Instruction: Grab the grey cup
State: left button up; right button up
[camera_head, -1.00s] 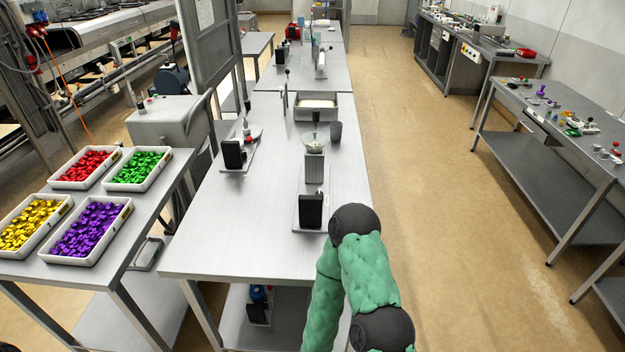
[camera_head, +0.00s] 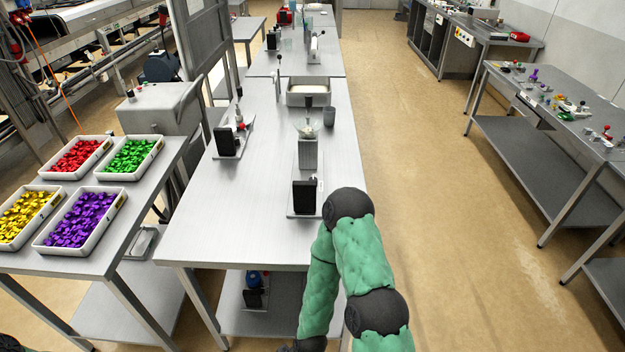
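A small dark grey cup (camera_head: 329,117) stands upright on the long metal table (camera_head: 235,210), near its right edge and just in front of a shallow tray. It is right of a grey dispenser-like device with a clear funnel top. My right arm, in green padding with black joints, rises from the bottom at the table's near right corner. Its gripper is not in view; only a dark part of the arm shows at the bottom edge. My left gripper is not in view. The cup is well beyond my arm, with nothing touching it.
A shallow tray (camera_head: 308,98) lies behind the cup. Another black device (camera_head: 225,141) stands left. Bins of coloured parts (camera_head: 80,218) fill the left table. Floor right of the table is clear.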

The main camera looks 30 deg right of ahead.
aim_at(329, 111)
jog(key=z, duration=0.55)
jog(key=l+z, duration=0.35)
jog(key=l, duration=0.15)
jog(key=i+l+z, duration=0.1)
jog(key=l+z, duration=0.2)
jog(key=l, duration=0.15)
jog(key=i+l+z, duration=0.15)
jog(key=l+z, duration=0.2)
jog(key=i+l+z, duration=0.2)
jog(key=i+l, duration=0.2)
jog(key=i+l+z, duration=0.2)
jog(key=i+l, duration=0.2)
jog(key=i+l+z, duration=0.2)
jog(key=i, duration=0.3)
jog(key=i+u, duration=0.45)
jog(key=i+l+u, duration=0.1)
jog(key=i+u, duration=0.4)
jog(key=i+l+u, duration=0.45)
jog(key=i+u, duration=0.25)
jog(key=u, duration=0.2)
jog(key=i+l+u, duration=0.15)
jog(key=u, duration=0.3)
jog(key=i+l+u, duration=0.2)
jog(key=i+u, duration=0.25)
jog(key=i+l+u, duration=0.1)
jog(key=l+u, duration=0.2)
jog(key=u, duration=0.15)
jog(key=i+l+u, duration=0.15)
jog(key=l+u, duration=0.15)
jog(key=u, duration=0.15)
